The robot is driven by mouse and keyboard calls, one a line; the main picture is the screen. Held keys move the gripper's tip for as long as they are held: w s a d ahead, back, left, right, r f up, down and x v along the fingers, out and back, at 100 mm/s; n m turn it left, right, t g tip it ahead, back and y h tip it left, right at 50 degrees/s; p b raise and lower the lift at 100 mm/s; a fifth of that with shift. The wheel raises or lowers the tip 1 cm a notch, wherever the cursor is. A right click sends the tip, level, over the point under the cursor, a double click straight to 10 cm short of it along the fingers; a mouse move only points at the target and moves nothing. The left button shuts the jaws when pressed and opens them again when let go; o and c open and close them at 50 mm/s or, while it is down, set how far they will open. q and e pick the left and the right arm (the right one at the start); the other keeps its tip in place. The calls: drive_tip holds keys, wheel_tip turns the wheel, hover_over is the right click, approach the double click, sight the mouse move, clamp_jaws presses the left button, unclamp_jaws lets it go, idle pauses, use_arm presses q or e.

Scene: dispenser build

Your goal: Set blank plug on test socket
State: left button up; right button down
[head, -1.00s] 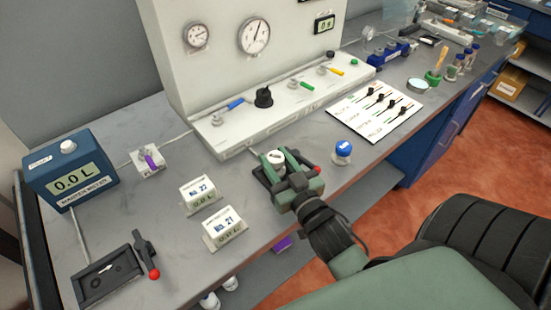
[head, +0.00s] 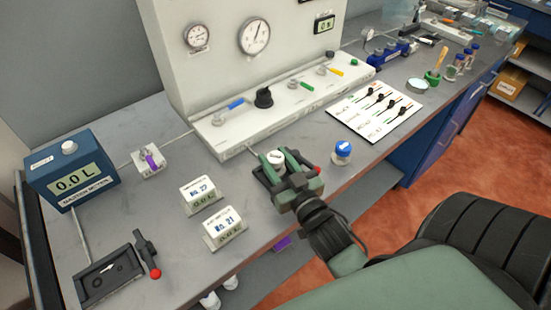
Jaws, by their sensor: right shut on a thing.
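My right gripper (head: 281,170) is low over the bench, in front of the long white panel base. It is shut on a small white-topped piece (head: 276,157), which looks like the blank plug. The fingers hide its lower part. A dark fixture with a red knob (head: 317,170) shows partly behind and beside the fingers; it may be the test socket. I cannot tell whether the held piece touches it. A blue-capped piece (head: 343,149) stands upright on the bench to the right. My left gripper is not in view.
Two label stands, No. 22 (head: 200,194) and No. 21 (head: 224,226), stand to the left. A black fixture with a red-knobbed lever (head: 108,272) is at front left. A blue meter (head: 70,180) is at far left. A white lever card (head: 375,111) lies to the right.

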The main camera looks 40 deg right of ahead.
idle(0.5)
drive_tip(key=shift+f, duration=0.55)
idle(0.4)
drive_tip(key=c, duration=1.2)
unclamp_jaws()
drive_tip(key=shift+s, duration=0.1)
drive_tip(key=shift+s+a+p, duration=0.2)
drive_tip(key=shift+s, duration=1.6)
drive_tip(key=shift+s+a+p, duration=0.15)
drive_tip(key=shift+s+a, duration=0.05)
drive_tip(key=shift+s, duration=1.6)
drive_tip(key=shift+s+a+p, duration=0.2)
drive_tip(key=shift+s, duration=1.6)
